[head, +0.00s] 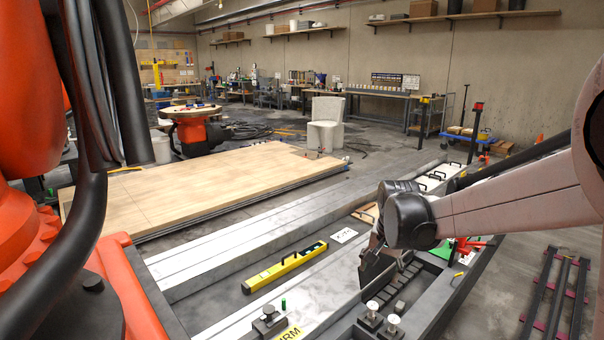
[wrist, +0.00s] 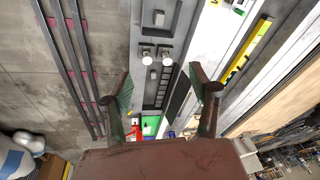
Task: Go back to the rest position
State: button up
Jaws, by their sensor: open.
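My gripper (head: 376,264) hangs at the end of my arm over the dark tray (head: 340,325) on the right of the long metal bench. In the wrist view my gripper (wrist: 155,92) has its two fingers spread wide, with nothing held between them. Below and between the fingers is a row of small dark slots (wrist: 164,86). Two round pale knobs (wrist: 147,55) lie past the fingertips; they also show at the front of the tray in the head view (head: 393,321). The wrist view does not settle whether the fingers touch anything below.
A yellow spirit level (head: 285,267) lies on the bench left of my gripper. A green item (head: 441,249) and a red tool (head: 467,245) lie behind it. A wooden panel (head: 205,185) is at the left. Dark rails (head: 560,295) lie on the floor at the right.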

jog(key=s+r+n+t+p, duration=0.2)
jog(key=s+r+n+p, duration=0.1)
jog(key=s+r, duration=0.95)
jog(key=s+n+t+p, duration=0.2)
jog(key=s, duration=1.5)
jog(key=shift+r+n+p, duration=0.4)
